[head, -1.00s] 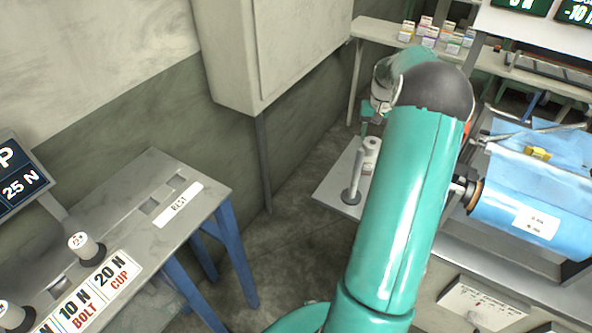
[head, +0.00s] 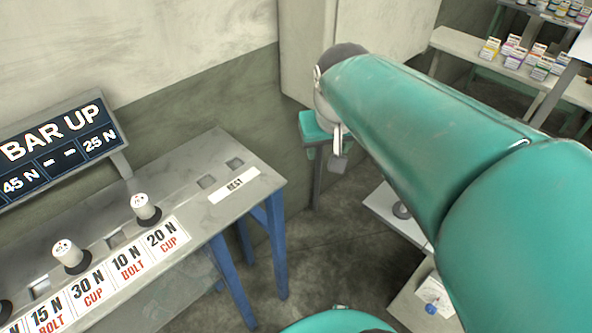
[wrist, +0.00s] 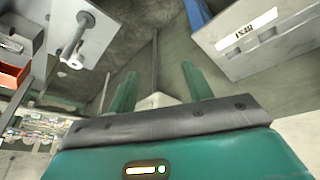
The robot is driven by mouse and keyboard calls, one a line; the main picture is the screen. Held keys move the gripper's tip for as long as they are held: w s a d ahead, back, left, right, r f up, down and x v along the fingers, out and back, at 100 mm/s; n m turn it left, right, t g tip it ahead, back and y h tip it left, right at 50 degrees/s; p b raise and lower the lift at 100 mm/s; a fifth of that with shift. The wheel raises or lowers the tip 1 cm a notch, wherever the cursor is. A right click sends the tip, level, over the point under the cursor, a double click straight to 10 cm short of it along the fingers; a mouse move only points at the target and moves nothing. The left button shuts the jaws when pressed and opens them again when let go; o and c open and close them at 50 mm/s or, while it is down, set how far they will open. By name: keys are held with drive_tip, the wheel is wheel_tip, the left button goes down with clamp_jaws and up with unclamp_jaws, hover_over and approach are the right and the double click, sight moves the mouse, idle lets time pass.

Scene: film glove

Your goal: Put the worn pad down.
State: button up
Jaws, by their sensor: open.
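My gripper (wrist: 160,72) is open in the wrist view, its two green fingers apart with no pad between them. In the head view it is at the far end of my arm, small and partly hidden. White capped cylinders stand on the grey bench (head: 185,215): one near the 20 N CUP label (head: 145,208) and another farther left (head: 70,255). I cannot tell whether either is the worn pad. The REST label (head: 235,184) lies beside two square recesses that look empty. My gripper is beyond the bench's right end.
A BAR UP display (head: 60,150) stands behind the bench. A white shelf with an upright post (wrist: 75,40) shows in the wrist view. Small boxes (head: 515,55) sit on a shelf at the right.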

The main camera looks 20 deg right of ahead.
drive_tip(key=s+a+f+n+t+y, duration=0.1)
drive_tip(key=s+a+n, duration=0.1)
drive_tip(key=s+a, duration=0.5)
drive_tip(key=shift+s+a+f+t, duration=0.3)
drive_tip(key=shift+s+f, duration=0.05)
drive_tip(key=shift+s, duration=0.35)
idle(0.4)
